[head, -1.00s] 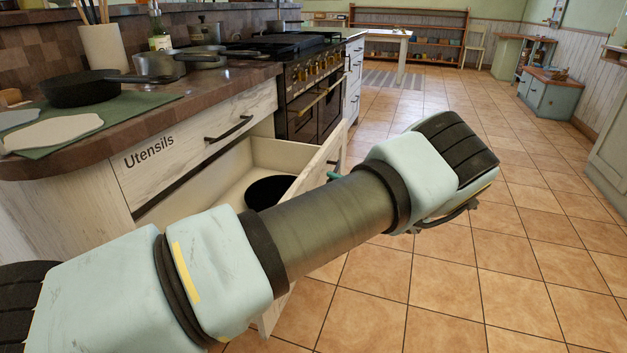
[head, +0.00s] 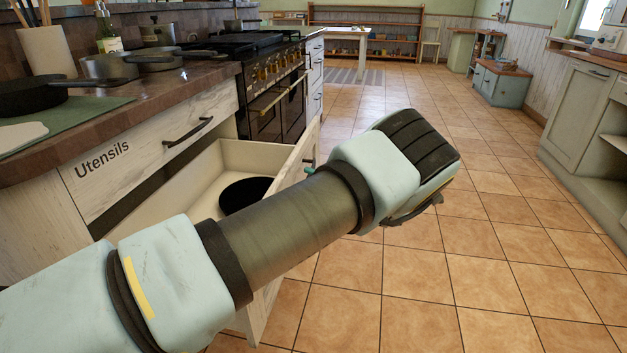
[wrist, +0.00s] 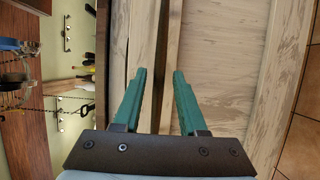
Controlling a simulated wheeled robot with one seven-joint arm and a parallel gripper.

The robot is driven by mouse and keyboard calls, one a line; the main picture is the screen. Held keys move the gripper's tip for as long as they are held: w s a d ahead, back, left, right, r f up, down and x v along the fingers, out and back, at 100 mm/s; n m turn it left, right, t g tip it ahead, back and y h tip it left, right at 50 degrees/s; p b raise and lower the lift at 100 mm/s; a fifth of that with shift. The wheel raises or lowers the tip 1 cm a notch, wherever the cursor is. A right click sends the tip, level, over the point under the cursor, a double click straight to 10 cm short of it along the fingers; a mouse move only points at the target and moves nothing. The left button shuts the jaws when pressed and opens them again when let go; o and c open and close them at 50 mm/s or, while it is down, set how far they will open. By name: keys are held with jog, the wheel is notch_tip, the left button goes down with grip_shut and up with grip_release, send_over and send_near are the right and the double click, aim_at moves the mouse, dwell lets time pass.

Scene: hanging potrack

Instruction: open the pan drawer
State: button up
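The pan drawer (head: 247,150) is below the drawer labelled "Utensils" and is pulled well out from the counter. A round black pan (head: 243,192) lies inside it. Its front panel (head: 297,152) faces right, and my arm covers much of it. In the head view, only a bit of green finger shows by the panel's outer face, near a small dark piece that may be the handle. In the wrist view, my gripper (wrist: 160,72) has its two green fingers apart, with wooden boards behind the gap. I see no handle between them.
The Utensils drawer (head: 152,147) is shut and has a dark handle. The stove (head: 275,95) stands beyond the open drawer. Pans sit on the counter (head: 120,117). The tiled floor (head: 480,260) on the right is clear up to a green cabinet (head: 578,115).

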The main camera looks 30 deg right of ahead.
jog(key=shift+o, duration=0.3)
jog(key=b+v, duration=0.1)
jog(key=v, duration=0.9)
jog(key=shift+s, duration=0.4)
jog(key=shift+d, duration=0.1)
